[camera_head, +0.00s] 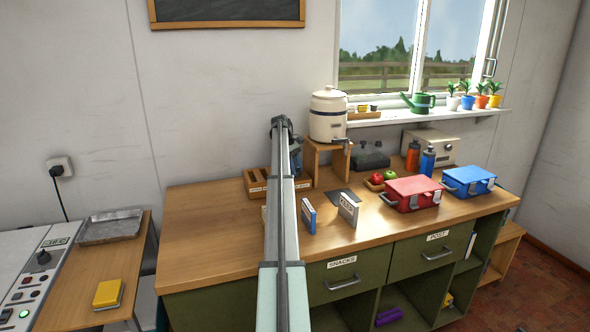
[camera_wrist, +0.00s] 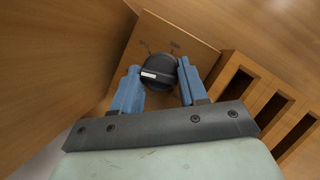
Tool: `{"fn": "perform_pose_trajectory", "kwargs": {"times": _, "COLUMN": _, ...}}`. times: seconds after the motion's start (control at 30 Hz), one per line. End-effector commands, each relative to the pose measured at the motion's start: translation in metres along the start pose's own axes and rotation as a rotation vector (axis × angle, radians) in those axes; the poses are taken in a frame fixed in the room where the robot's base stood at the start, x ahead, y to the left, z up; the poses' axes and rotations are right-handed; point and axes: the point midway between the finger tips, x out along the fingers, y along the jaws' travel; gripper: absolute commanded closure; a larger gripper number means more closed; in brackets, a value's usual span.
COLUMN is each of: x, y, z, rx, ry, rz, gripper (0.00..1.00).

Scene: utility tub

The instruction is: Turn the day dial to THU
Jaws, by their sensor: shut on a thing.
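The day dial (camera_wrist: 160,64) is a round black knob with a white mark, mounted on a wooden board (camera_wrist: 195,52). The white mark is on the side toward the left finger in the wrist view. Small dark labels show on the board past the knob, too small to read. My gripper (camera_wrist: 159,78) has its two blue fingers on either side of the knob, shut on it. In the head view my arm covers the dial and most of the gripper, so the day it points to cannot be told.
A slotted wooden rack (camera_head: 257,186) stands beside my arm; its slots also show in the wrist view. A white water crock (camera_head: 328,114) sits on a wooden stand to the right. Two upright small boxes, a red lunchbox (camera_head: 411,188) and a blue lunchbox (camera_head: 468,178) are on the counter.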

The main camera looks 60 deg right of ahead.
Motion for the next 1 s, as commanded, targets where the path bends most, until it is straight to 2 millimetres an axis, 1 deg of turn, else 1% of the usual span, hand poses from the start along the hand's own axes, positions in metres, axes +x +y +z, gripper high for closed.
{"fn": "perform_pose_trajectory", "kwargs": {"times": 0.2, "x": -0.0001, "y": 0.0022, "z": -0.0005, "rx": 0.119, "ry": 0.002, "rz": -0.048, "gripper": 0.88}}
{"fn": "perform_pose_trajectory", "kwargs": {"times": 0.4, "x": 0.0004, "y": 0.0025, "z": -0.0004, "rx": 0.183, "ry": 0.004, "rz": -0.073, "gripper": 0.88}}
{"fn": "perform_pose_trajectory", "kwargs": {"times": 0.97, "x": 0.0011, "y": 0.0025, "z": -0.0002, "rx": 0.213, "ry": 0.004, "rz": -0.084, "gripper": 0.88}}
{"fn": "perform_pose_trajectory", "kwargs": {"times": 1.0, "x": 0.0011, "y": 0.0025, "z": -0.0002, "rx": 0.213, "ry": 0.004, "rz": -0.084, "gripper": 0.56}}
